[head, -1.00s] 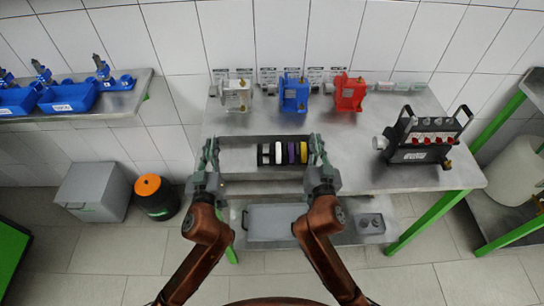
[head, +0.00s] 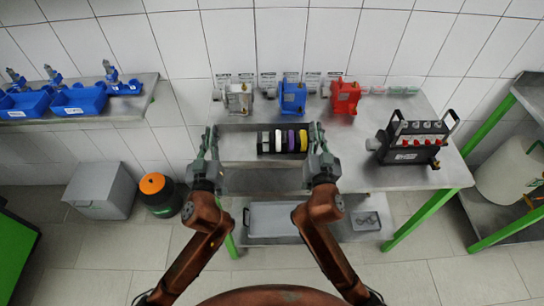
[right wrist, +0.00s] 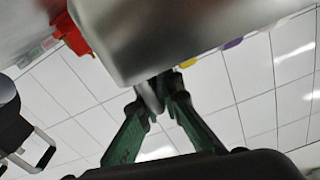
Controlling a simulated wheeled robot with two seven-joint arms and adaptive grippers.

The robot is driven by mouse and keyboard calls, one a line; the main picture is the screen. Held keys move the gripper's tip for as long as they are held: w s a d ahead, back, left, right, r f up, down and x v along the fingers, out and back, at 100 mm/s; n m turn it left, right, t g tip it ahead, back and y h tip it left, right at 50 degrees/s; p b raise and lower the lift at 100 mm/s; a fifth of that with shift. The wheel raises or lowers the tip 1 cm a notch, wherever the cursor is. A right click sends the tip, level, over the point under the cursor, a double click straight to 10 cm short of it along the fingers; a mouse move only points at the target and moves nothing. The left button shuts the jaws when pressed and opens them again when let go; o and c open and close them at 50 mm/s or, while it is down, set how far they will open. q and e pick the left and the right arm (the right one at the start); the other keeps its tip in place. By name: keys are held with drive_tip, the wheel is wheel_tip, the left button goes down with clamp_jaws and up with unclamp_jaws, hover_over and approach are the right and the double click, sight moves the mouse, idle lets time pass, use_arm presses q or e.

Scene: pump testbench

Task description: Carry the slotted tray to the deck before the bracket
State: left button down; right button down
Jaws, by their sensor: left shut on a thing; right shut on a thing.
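The slotted tray (head: 236,146) is a long grey metal tray with black, white, purple and yellow discs standing in its right half. In the right wrist view, my right gripper's green fingers (right wrist: 158,88) close on a grey piece by the tray's metal wall (right wrist: 175,35). I cannot make out which part is the bracket.
A grey pump (head: 239,98), a blue pump (head: 292,97) and a red pump (head: 344,97) stand along the back of the bench (head: 385,108). A black carrier with handles (head: 408,145) stands at the right. A lower shelf holds a grey lid (head: 270,219).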

use_arm(q)
drive_tip(key=shift+a+r, duration=0.1)
drive_tip(key=shift+a, duration=0.15)
use_arm(e)
drive_tip(key=shift+d+r, duration=0.1)
drive_tip(key=shift+r, duration=0.05)
idle(0.4)
